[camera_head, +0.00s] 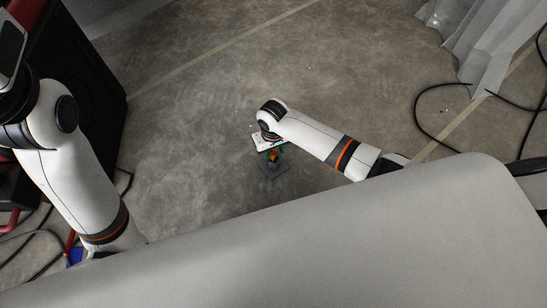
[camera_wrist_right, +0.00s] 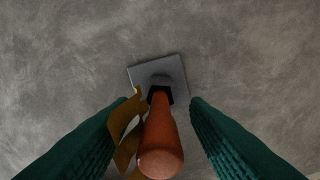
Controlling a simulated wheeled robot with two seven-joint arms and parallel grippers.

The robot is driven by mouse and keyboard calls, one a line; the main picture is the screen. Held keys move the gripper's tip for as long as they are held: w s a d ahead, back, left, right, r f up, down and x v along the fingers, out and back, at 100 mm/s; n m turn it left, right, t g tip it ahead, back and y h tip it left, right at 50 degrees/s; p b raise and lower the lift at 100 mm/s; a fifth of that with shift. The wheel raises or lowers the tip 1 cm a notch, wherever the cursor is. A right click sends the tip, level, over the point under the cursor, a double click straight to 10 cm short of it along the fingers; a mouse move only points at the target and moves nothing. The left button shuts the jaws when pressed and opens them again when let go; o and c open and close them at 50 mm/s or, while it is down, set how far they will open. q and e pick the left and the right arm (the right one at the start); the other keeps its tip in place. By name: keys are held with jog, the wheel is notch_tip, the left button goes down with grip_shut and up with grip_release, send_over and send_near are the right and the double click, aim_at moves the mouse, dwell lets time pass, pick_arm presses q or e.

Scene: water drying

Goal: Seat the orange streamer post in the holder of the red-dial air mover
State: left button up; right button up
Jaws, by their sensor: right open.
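The orange streamer post (camera_wrist_right: 160,140) stands on a square grey base plate (camera_wrist_right: 176,70) on the floor, with a black collar at its foot. A yellow-brown streamer (camera_wrist_right: 122,130) hangs on its left side. My right gripper (camera_head: 271,153) is open, pointing down with its teal fingers on both sides of the post. In the right wrist view a gap shows between the post and the right finger; the streamer is close to the left finger. In the head view the post (camera_head: 273,156) is small and partly hidden by the gripper. My left gripper is out of view. No red dial or holder is identifiable.
A large black machine (camera_head: 95,65) with red parts stands at the left; whether it is an air mover is unclear. Black cables (camera_head: 420,105) lie on the floor at right, below grey plastic sheeting (camera_head: 480,45). The concrete floor around the post is clear.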

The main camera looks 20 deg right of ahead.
jog(key=shift+f, duration=0.15)
jog(key=shift+c, duration=0.5)
grip_shut()
